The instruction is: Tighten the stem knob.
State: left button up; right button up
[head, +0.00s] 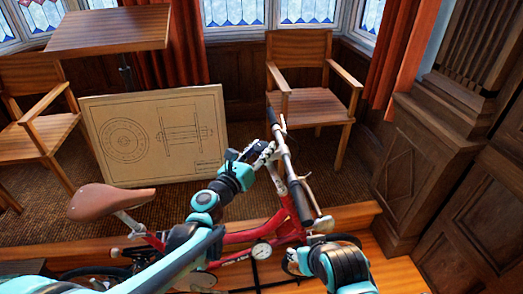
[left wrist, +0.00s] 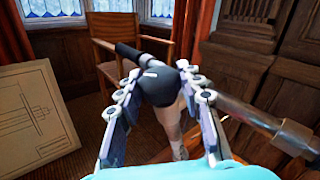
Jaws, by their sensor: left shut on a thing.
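A red bicycle (head: 235,238) stands in front of me, its handlebar (head: 288,165) crossing above the front. The dark stem knob (left wrist: 160,85), with a white mark on its face, sits at the middle of the handlebar in the left wrist view. My left gripper (head: 266,152) is shut on the knob, one finger on each side of it, as the left wrist view (left wrist: 163,92) shows. In the head view the gripper hides the knob. My right gripper (head: 294,262) is low near the bicycle's front, and its fingers are too unclear to read.
A drawing board (head: 155,135) leans behind the bicycle. A wooden chair (head: 300,68) stands beyond the handlebar, another (head: 40,115) at the left by a table (head: 110,28). A brown saddle (head: 105,203) is at left. Dark wood panelling (head: 425,165) bounds the right.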

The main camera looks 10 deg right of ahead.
aim_at(261, 145)
pick_arm(q)
jog(key=m+g+h+b, duration=0.1)
jog(key=m+g+h, duration=0.3)
jog(key=m, duration=0.1)
jog(key=shift+w+a+h+b, duration=0.15)
jog(key=shift+h+b, duration=0.2)
jog(key=shift+h, duration=0.05)
jog(key=m+g+h, duration=0.1)
jog(key=m+g, duration=0.1)
jog(key=g, duration=0.1)
jog(key=m+g+h, duration=0.1)
jog(key=m+g, duration=0.2)
jog(key=shift+h, duration=0.3)
jog(key=m+g, duration=0.4)
jog(key=g, duration=0.2)
jog(key=shift+m, duration=0.4)
jog(key=shift+m+g+y+p, duration=0.5)
jog(key=shift+m+g, duration=0.7)
jog(key=shift+g, duration=0.3)
jog(key=shift+m+g+y+p, duration=0.45)
jog(key=shift+m+g, duration=0.75)
jog(key=shift+g, duration=0.6)
jog(key=o, duration=1.2)
notch_tip(261, 145, up, 10)
jog(key=shift+r, duration=0.1)
